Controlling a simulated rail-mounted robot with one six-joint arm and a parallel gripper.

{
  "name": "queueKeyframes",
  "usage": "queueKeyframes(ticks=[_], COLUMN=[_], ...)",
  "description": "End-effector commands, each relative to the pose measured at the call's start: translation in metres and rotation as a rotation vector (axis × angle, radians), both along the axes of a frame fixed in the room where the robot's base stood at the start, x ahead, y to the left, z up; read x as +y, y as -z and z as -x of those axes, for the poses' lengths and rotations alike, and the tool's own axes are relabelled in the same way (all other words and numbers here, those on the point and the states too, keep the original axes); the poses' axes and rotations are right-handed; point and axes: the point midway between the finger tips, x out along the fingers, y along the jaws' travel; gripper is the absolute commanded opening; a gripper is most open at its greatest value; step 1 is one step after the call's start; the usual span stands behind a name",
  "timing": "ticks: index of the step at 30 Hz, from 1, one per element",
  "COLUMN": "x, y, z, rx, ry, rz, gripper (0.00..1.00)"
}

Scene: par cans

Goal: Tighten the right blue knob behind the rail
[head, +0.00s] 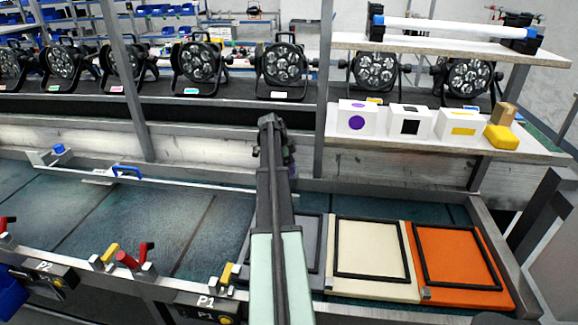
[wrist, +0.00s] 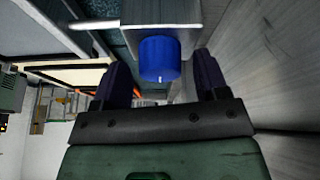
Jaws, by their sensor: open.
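In the wrist view, a blue round knob (wrist: 160,58) with a small white mark sits on a grey metal bracket (wrist: 165,22). My gripper (wrist: 161,66) is open, with one dark finger on each side of the knob. Gaps show between the knob and both fingers, so they look apart from it. In the head view, my arm hides this knob and most of my gripper. The pale rail (head: 190,184) runs along the back of the bench, with another blue knob (head: 59,148) at its left end and a blue handle (head: 127,171) on it.
A wooden shelf (head: 440,146) with marked white boxes and a yellow block stands right of my arm. Cream (head: 372,262) and orange (head: 458,268) framed panels lie at the front right. Par cans (head: 199,62) line the back. A grey wall (wrist: 270,70) is close on the right in the wrist view.

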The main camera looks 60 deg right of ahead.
Motion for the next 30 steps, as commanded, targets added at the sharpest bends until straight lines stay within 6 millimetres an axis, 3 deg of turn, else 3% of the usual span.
queueKeyframes(ticks=[7, 18, 30], x=[0.001, 0.013, 0.015], y=[-0.016, -0.097, -0.099], z=[-0.004, -0.034, -0.039], rx=[0.000, 0.000, 0.000], ry=[-0.001, -0.001, 0.000], rz=[0.000, 0.000, 0.000], gripper=[0.67, 0.67, 0.67])
